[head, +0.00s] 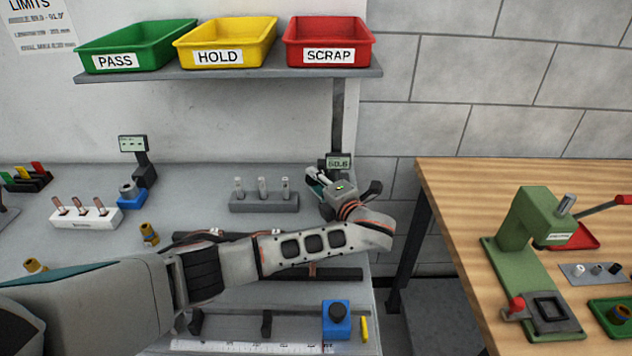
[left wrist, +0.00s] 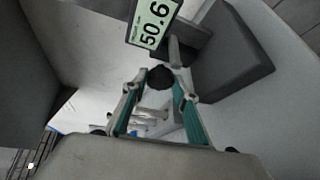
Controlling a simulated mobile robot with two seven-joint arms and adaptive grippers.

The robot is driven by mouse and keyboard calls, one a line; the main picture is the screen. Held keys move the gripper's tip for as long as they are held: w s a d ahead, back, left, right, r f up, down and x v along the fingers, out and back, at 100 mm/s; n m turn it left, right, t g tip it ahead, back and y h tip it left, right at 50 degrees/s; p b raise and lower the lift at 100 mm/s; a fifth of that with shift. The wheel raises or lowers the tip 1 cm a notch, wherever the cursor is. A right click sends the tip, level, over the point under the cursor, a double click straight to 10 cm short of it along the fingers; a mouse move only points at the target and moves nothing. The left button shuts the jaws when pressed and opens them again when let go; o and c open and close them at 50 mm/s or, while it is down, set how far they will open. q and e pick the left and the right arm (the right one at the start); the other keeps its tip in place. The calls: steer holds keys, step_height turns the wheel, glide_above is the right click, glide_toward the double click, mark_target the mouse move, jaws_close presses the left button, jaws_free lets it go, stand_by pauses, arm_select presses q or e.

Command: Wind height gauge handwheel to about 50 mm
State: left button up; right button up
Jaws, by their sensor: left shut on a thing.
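The height gauge's display (head: 339,163) stands at the back right of the grey bench, and its readout (left wrist: 152,24) shows 50.6 in the left wrist view. A dark round handwheel (left wrist: 160,77) lies below the display in that view. My left gripper (head: 317,181) is at the gauge, just below the display. In the left wrist view the fingers of my left gripper (left wrist: 159,86) are shut on the handwheel, one on each side. In the head view my gripper and wrist hide the handwheel and the lower gauge. My right gripper is out of view.
A grey block with several pins (head: 264,203) stands left of my gripper. A shelf (head: 230,74) with green, yellow and red trays is above. A blue block (head: 336,320) sits near the front. A gap separates the bench from the wooden table (head: 465,200).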

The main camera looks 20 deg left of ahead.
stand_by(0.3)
arm_select(q)
steer(key=o, duration=1.1)
steer(key=v, duration=0.7)
steer(key=shift+s+d, duration=0.2)
